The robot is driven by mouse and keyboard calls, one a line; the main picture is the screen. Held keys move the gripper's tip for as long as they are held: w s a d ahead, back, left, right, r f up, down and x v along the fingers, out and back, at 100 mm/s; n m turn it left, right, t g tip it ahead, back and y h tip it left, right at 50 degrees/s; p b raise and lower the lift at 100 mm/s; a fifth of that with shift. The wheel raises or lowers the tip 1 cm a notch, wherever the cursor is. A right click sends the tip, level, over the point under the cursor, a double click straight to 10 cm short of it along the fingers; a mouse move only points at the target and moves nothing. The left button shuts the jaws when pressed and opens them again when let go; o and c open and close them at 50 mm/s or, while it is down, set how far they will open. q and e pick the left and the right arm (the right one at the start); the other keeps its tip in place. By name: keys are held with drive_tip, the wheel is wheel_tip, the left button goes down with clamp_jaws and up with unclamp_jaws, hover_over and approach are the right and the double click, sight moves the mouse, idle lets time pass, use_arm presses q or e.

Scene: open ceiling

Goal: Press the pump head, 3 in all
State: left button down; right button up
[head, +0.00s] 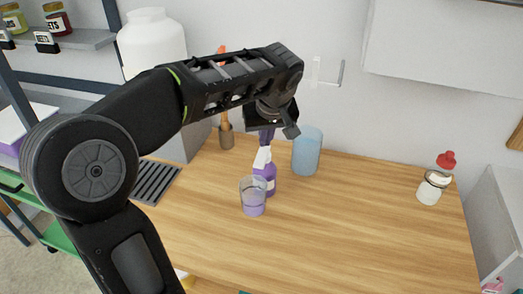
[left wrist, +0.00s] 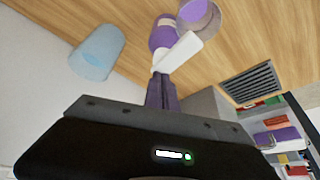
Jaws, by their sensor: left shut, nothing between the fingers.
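A purple pump bottle (head: 266,181) with a white pump head (head: 262,157) stands upright on the wooden counter. My left gripper (head: 266,140) points down just above the pump head, its fingers shut and empty. In the left wrist view, the shut fingertips (left wrist: 160,80) reach the edge of the white pump head (left wrist: 178,52); I cannot tell whether they touch it. The purple bottle body (left wrist: 163,33) shows beyond. A clear glass (head: 253,197) with purple liquid stands beside the bottle, in front and to its left. My right gripper is not in view.
A blue translucent cup (head: 308,152) stands right of the bottle, near the wall. A utensil holder (head: 226,136) is behind to the left. A white jar (head: 431,190) with a red-topped item behind it is far right. The counter's middle right is clear.

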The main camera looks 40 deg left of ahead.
use_arm(q)
drive_tip(key=shift+r+p, duration=0.95)
drive_tip(key=shift+r, duration=0.6)
drive_tip(key=shift+f, duration=0.2)
drive_tip(key=shift+f+b, duration=1.5)
drive_tip(key=shift+b, duration=0.05)
drive_tip(key=shift+r, duration=0.2)
drive_tip(key=shift+r+p, duration=1.1)
drive_tip(key=shift+r, duration=0.35)
